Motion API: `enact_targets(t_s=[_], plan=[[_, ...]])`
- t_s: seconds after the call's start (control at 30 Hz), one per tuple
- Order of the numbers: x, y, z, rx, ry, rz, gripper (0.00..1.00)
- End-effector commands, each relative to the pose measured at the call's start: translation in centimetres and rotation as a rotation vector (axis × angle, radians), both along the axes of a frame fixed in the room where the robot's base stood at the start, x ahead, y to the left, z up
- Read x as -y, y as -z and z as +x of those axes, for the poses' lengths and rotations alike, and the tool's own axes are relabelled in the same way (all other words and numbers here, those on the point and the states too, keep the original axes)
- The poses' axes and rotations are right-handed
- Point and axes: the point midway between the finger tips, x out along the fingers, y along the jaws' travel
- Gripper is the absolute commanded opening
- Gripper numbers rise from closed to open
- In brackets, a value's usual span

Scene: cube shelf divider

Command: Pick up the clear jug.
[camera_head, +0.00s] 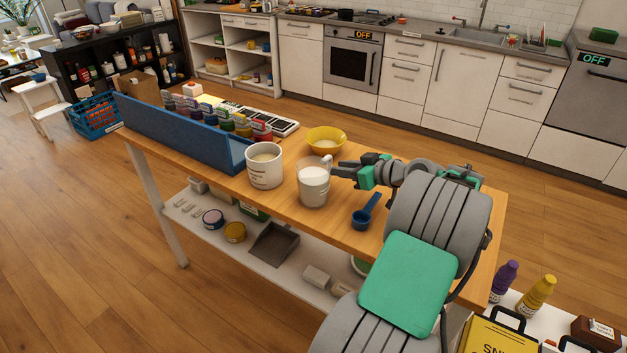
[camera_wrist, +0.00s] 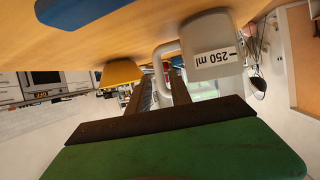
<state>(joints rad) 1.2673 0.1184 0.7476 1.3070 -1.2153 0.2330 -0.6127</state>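The clear jug (camera_head: 313,187) stands upright on the wooden table, with white contents and its handle toward my gripper. My gripper (camera_head: 335,172) is beside the jug at handle height. In the wrist view, which looks upside down, the jug (camera_wrist: 212,50) carries a "250 ml" mark. Its pale handle (camera_wrist: 159,68) shows between the two dark fingers of my gripper (camera_wrist: 162,82). The fingers stand apart, and I see no clear grip on the handle.
A yellow bowl (camera_head: 325,140) is behind, and a blue scoop (camera_head: 366,212) lies to the right. A long blue divider (camera_head: 180,137) and several paint bottles (camera_head: 225,118) fill the table's left part.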

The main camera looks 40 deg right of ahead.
Motion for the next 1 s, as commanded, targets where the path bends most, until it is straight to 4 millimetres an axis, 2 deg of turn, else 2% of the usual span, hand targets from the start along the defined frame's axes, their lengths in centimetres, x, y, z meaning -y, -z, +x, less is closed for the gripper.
enact_targets(t_s=[0.1,0.2,0.4,0.73,1.0], plan=[[-0.3,0.8,2.1,-0.001,-0.003,0.002,0.25],[-0.4,1.2,3.0,0.000,-0.003,0.001,0.25],[-0.5,1.3,3.1,0.000,-0.002,0.000,0.25],[-0.5,1.3,3.1,-0.001,-0.004,0.000,0.00],[-0.5,1.3,3.1,-0.001,-0.004,0.000,0.00]])
